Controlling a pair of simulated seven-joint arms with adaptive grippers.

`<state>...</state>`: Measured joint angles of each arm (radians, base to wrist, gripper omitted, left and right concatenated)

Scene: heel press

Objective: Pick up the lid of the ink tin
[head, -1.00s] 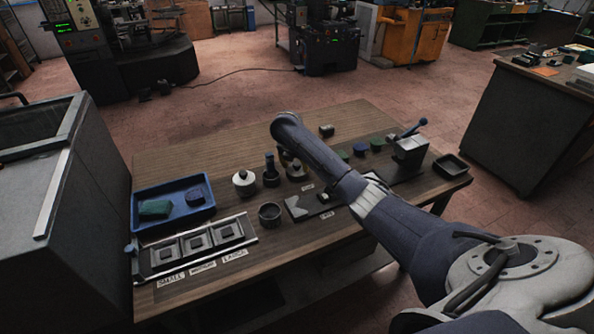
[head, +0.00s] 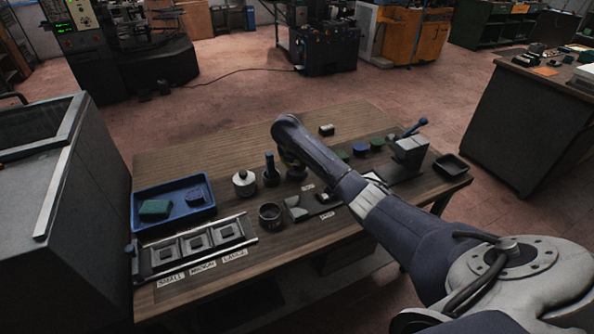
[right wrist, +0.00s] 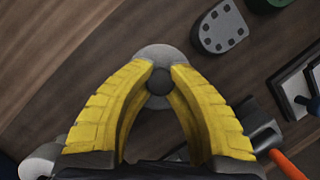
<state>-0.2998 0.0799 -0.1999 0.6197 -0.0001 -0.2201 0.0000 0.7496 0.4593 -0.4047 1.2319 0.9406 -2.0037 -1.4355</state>
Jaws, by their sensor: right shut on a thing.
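My right gripper (right wrist: 160,72), with yellow ribbed fingers, is shut on the dark round knob (right wrist: 158,82) of a grey disc-shaped lid (right wrist: 165,52) in the right wrist view. The lid's disc shows beyond and between the fingertips. In the head view the right gripper (head: 291,161) points down at the ink tin (head: 297,174), mostly hidden behind my right forearm. I cannot tell whether the lid is touching the tin or raised off it. My left gripper is not in view.
A white knobbed tin (head: 244,184), a dark handled stamp (head: 270,178) and a dark cup (head: 270,216) stand left of the gripper. A blue tray (head: 172,221) and a labelled rack (head: 250,227) lie further left. A lever press (head: 408,152) stands at right.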

